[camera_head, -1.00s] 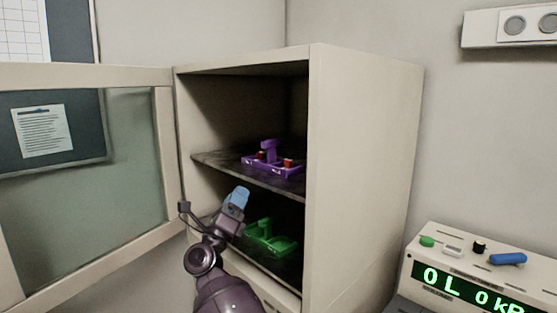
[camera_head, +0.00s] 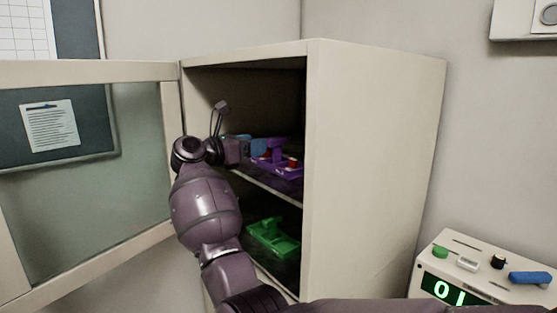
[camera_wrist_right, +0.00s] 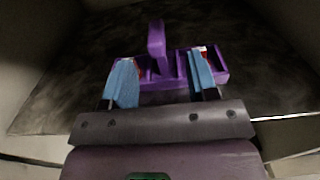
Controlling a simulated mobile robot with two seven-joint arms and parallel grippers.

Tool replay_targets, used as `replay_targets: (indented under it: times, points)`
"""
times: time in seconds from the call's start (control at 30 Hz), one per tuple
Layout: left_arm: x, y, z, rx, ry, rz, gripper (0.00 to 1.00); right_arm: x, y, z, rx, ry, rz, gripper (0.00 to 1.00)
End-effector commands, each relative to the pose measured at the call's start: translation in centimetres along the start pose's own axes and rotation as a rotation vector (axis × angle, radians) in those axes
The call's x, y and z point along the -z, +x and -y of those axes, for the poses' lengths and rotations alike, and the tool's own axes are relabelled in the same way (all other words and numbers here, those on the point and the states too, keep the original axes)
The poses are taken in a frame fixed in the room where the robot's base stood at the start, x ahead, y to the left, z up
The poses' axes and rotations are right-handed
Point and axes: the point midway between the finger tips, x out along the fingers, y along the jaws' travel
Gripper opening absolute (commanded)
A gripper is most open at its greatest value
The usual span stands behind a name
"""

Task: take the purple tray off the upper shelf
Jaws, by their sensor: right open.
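The purple tray (camera_head: 282,166) sits on the upper shelf (camera_head: 272,188) of the open cabinet. It has an upright handle and small red items in it. In the right wrist view the tray (camera_wrist_right: 177,73) lies just ahead of my right gripper (camera_wrist_right: 163,84). The blue fingers are apart, and the handle stands between them in the picture. I cannot tell whether they touch the tray. In the head view my right gripper (camera_head: 256,146) is at the tray's left side, partly covering it. My left gripper is not in view.
A green tray (camera_head: 272,238) stands on the lower shelf. The cabinet's right wall (camera_head: 370,170) is close beside the trays. Its glass door (camera_head: 85,180) stands open to the left. A device with a lit display (camera_head: 450,293) is at the lower right.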

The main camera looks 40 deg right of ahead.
Motion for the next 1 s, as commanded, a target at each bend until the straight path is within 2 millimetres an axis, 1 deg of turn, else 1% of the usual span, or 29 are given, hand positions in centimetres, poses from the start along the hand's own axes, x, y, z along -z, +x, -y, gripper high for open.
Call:
replay_targets:
  times: [0.03,0.13,0.37,0.63,0.77,1.0]
  points:
    - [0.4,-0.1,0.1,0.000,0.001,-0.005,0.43,-0.2,0.9,0.1,0.003,0.001,0.002,0.53]
    - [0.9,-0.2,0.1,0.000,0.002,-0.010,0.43,-0.3,2.4,0.0,0.002,0.001,0.003,0.53]
    - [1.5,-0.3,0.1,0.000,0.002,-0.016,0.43,-0.3,4.2,-0.1,0.002,0.000,0.004,0.53]
    - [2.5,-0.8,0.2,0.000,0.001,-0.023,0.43,-0.3,7.7,-0.6,0.001,-0.002,0.005,0.53]
    - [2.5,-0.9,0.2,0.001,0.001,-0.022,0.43,-0.2,8.5,-0.6,-0.001,-0.001,0.004,0.53]
    - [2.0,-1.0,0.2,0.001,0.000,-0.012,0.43,-0.1,8.6,-0.6,-0.001,-0.001,0.003,0.53]
